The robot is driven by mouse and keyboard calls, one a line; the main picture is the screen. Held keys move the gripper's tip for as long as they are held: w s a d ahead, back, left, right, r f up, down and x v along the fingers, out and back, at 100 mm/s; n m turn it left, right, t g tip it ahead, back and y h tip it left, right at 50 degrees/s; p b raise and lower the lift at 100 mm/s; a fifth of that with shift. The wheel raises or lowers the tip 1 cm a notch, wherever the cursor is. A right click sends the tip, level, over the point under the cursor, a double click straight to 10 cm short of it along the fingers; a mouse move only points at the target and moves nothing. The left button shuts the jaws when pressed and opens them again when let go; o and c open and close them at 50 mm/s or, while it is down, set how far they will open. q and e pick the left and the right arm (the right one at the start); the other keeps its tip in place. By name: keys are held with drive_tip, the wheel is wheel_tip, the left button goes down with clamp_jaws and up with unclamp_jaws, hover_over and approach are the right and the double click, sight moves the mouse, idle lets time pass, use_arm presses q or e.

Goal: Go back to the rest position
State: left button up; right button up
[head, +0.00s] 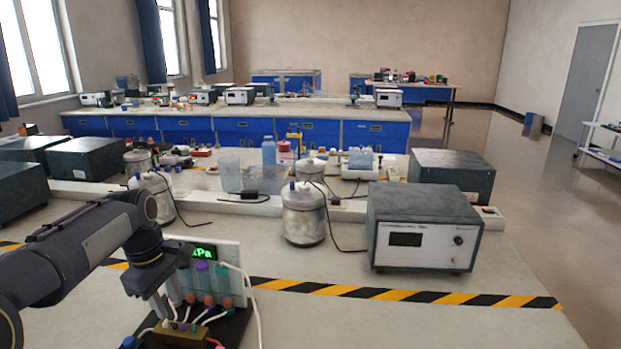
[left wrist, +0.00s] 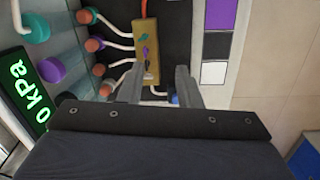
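My left gripper (head: 166,305) comes in from the left, pointing down in front of a panel device with a green kPa display (head: 205,252). In the left wrist view the two fingers (left wrist: 158,78) stand apart with a gap between them. A brass block (left wrist: 146,35) with small coloured levers lies beyond the fingertips, and I cannot tell whether they touch it. The block also shows in the head view (head: 182,334). The wrist view reads "0 kPa" on the display (left wrist: 24,92). My right gripper is in neither view.
White tubes and coloured caps (head: 209,300) crowd the device beside the gripper. A grey instrument box (head: 424,228) and a metal canister (head: 303,215) stand further back on the bench. Striped tape (head: 400,294) crosses the bench; the surface right of the device is clear.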

use_arm(q)
drive_tip(key=s+d+r+m+t+h+p, duration=0.1)
drive_tip(key=s+d+r+m+t+p, duration=0.2)
drive_tip(key=s, duration=0.5)
drive_tip(key=s+d+r+m+h, duration=0.1)
drive_tip(key=s+d+r+m, duration=0.1)
drive_tip(key=s+m, duration=0.45)
drive_tip(key=s+d+f+m+t+p, duration=0.1)
drive_tip(key=s+d+f+m, duration=0.1)
drive_tip(key=s, duration=0.3)
drive_tip(key=s+d+f+m+p, duration=0.1)
drive_tip(key=s+d+m, duration=0.1)
drive_tip(key=s+d, duration=0.2)
drive_tip(key=shift+s+f+t+h, duration=0.4)
drive_tip(key=shift+s, duration=0.65)
